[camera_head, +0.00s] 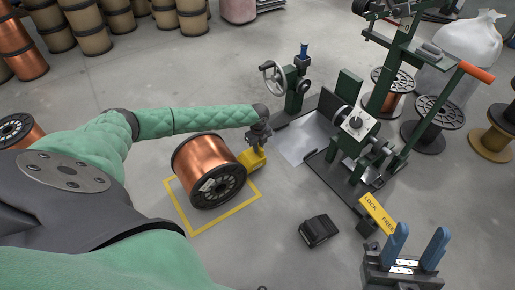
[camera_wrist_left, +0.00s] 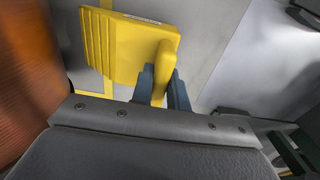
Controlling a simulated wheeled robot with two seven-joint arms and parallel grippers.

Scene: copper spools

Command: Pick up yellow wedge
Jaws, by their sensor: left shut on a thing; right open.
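The yellow wedge (camera_head: 252,160) is beside the copper spool (camera_head: 207,168), at its right, near the edge of the yellow floor square. In the left wrist view the wedge (camera_wrist_left: 125,50) shows a ribbed end and an upright grip tab. My left gripper (camera_head: 262,142) is above the wedge, and its blue fingers (camera_wrist_left: 170,90) are shut on the tab from both sides. I cannot tell whether the wedge touches the floor or the spool. My right gripper (camera_head: 422,232) is open and empty at the lower right, its two blue fingers apart.
A green machine (camera_head: 358,125) with a handwheel stands right of the wedge. A yellow "LOCK FIRST" plate (camera_head: 378,213) lies at its front. A black block (camera_head: 319,231) sits on open floor. More spools (camera_head: 427,124) stand at the right, and several drums at the back left.

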